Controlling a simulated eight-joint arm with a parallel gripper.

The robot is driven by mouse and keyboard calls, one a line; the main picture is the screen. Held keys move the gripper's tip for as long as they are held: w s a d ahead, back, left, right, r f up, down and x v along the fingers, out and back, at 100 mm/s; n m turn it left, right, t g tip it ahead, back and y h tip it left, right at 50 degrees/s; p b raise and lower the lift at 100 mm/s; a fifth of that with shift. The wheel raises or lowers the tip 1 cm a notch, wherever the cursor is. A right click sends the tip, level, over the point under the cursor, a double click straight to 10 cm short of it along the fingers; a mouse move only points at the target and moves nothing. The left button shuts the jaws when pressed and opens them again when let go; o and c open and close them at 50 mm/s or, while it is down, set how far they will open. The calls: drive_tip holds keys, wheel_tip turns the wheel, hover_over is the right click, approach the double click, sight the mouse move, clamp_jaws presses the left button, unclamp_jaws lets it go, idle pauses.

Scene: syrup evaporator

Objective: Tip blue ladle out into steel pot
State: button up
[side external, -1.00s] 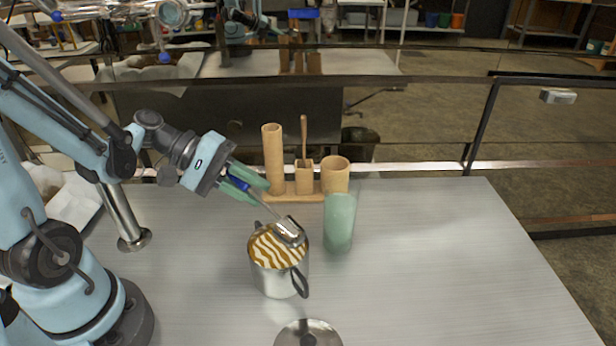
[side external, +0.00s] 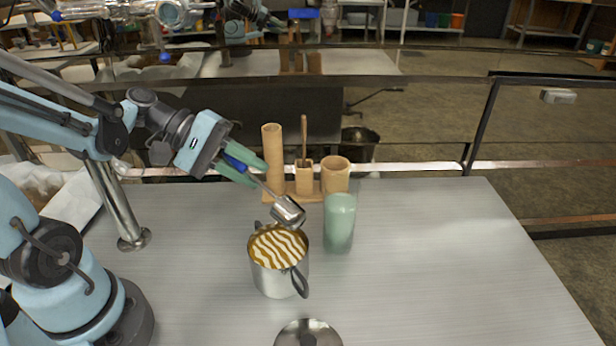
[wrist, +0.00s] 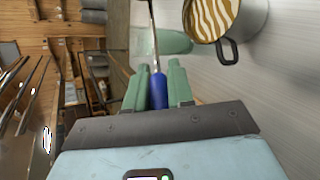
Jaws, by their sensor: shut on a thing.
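My gripper (side external: 240,166) is shut on the blue handle of the ladle, and the green fingers also show in the wrist view (wrist: 158,92). The ladle's blue handle (wrist: 158,88) leads to a thin steel shaft and a steel bowl (side external: 288,211). The bowl hangs tilted just above the back right rim of the steel pot (side external: 270,280). The pot stands upright on the table and holds brown liquid with cream stripes (side external: 278,246). In the wrist view the pot (wrist: 252,18) is at the upper right, and the ladle bowl is out of frame. The bowl's contents cannot be seen.
A green cup (side external: 340,222) stands close to the right of the pot. A wooden holder (side external: 305,188) with a wooden tool stands behind. A round steel lid (side external: 308,334) lies at the front edge. The table (side external: 450,260) is clear on the right.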

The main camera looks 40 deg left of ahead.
drive_tip(key=shift+r, duration=0.6)
drive_tip(key=shift+f, duration=2.5)
drive_tip(key=d+r+m+g+y, duration=0.1)
drive_tip(key=d+r+m+y, duration=0.3)
drive_tip(key=d+r+y, duration=0.6)
drive_tip(key=shift+r+y, duration=1.4)
drive_tip(key=shift+y, duration=0.7)
drive_tip(key=shift+s, duration=0.1)
